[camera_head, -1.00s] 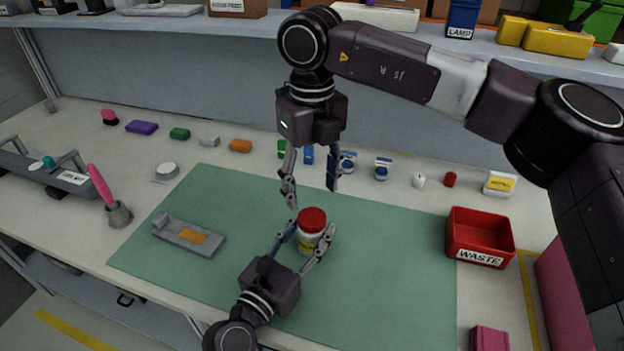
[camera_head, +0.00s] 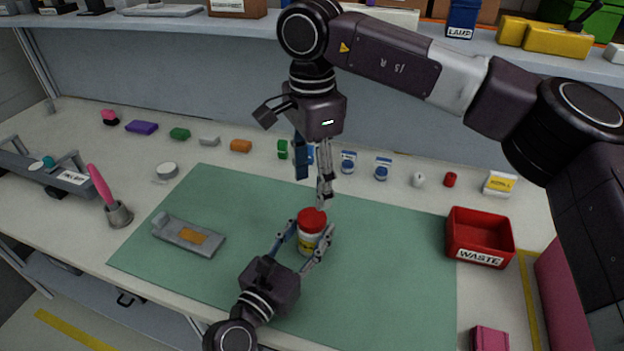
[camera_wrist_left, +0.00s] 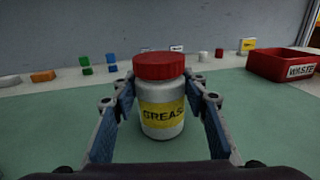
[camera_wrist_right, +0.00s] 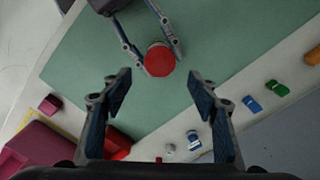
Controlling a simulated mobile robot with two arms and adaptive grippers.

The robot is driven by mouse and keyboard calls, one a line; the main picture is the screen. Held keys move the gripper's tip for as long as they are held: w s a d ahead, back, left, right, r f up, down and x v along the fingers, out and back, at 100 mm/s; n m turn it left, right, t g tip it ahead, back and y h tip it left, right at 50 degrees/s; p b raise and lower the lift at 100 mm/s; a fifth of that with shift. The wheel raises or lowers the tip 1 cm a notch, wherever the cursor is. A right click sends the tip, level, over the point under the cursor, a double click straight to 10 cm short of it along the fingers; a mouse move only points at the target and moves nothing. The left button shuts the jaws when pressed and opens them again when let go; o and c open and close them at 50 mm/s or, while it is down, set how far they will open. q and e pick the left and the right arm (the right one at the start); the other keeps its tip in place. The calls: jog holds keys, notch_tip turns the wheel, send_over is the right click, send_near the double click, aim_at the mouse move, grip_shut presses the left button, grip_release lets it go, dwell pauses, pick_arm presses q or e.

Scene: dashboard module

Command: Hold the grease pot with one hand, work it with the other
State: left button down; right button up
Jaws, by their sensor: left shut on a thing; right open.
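The grease pot (camera_head: 310,238) is a white jar with a yellow label and a red lid (camera_head: 312,219); it stands upright on the green mat (camera_head: 385,260). In the left wrist view the pot (camera_wrist_left: 162,118) shows its GREASE label between my left fingers. My left gripper (camera_head: 303,246) is shut on the pot's sides, below the lid. My right gripper (camera_head: 314,190) is open and empty, pointing down above and slightly behind the lid. In the right wrist view the red lid (camera_wrist_right: 159,60) lies beyond the open fingertips, apart from them.
A red WASTE bin (camera_head: 480,236) stands at the mat's right edge. A grey tray with an orange piece (camera_head: 188,236) lies on the mat's left. A pink-handled brush stands in a grey cup (camera_head: 118,214). Several small items line the back. The mat's right half is clear.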

aim_at(312, 217)
dwell(0.3)
jog(key=shift+f, duration=4.05)
jog(key=c, duration=1.2)
jog(key=m, duration=0.3)
jog(key=shift+m, duration=0.4)
jog(key=m, duration=0.4)
jog(key=shift+m, duration=0.3)
jog(key=o, duration=1.4)
jog(key=shift+c, duration=0.2)
jog(key=shift+r, duration=0.15)
notch_tip(312, 217, up, 12)
